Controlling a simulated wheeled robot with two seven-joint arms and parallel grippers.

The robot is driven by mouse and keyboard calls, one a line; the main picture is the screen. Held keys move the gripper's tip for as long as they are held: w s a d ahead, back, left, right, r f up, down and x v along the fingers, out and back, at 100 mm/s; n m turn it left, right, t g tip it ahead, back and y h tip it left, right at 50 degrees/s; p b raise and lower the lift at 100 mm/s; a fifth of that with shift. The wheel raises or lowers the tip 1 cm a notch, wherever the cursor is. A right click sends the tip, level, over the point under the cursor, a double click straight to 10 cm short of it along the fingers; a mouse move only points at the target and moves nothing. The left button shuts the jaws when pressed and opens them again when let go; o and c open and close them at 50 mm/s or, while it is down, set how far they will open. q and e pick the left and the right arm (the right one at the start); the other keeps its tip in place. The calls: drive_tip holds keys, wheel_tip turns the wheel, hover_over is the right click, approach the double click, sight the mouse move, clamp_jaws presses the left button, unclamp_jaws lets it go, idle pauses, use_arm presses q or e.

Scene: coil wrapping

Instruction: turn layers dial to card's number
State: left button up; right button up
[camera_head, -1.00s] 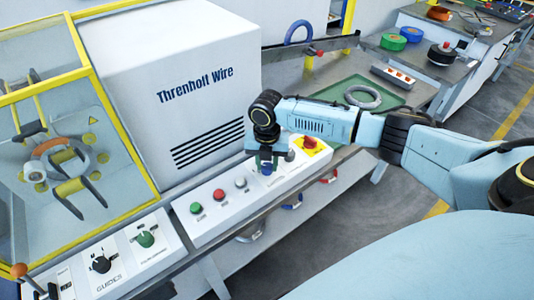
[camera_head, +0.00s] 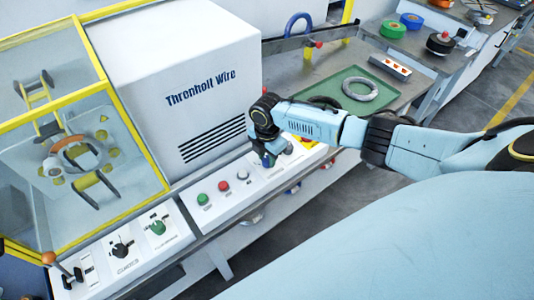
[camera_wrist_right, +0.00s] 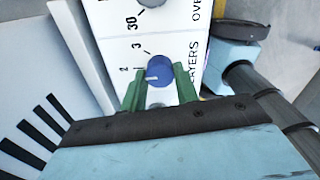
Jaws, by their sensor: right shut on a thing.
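The blue layers dial (camera_wrist_right: 160,68) shows in the right wrist view, with the numbers 2 and 3 printed at its upper left and the word LAYERS at its right. Its white mark points left, toward the 2 side. The green fingers of my right gripper (camera_wrist_right: 158,80) are shut on the dial, one on each side. In the head view my right gripper (camera_head: 267,158) is over the right part of the white control panel (camera_head: 228,207) and mostly hides the dial. I cannot make out a card with a number. My left gripper is not in view.
Green (camera_head: 203,199) and red (camera_head: 223,186) buttons sit left of my gripper. A yellow-framed guard (camera_head: 150,165) and a white cabinet (camera_head: 185,60) stand behind the panel. A green tray (camera_head: 342,100) with a grey coil (camera_head: 360,88) lies at the right.

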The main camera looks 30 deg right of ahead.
sight(267, 159)
idle(0.5)
drive_tip(key=o, duration=1)
drive_tip(key=shift+r, duration=0.1)
wheel_tip(267, 159, up, 13)
drive_tip(key=shift+r+p, duration=0.1)
drive_tip(key=shift+p, duration=0.35)
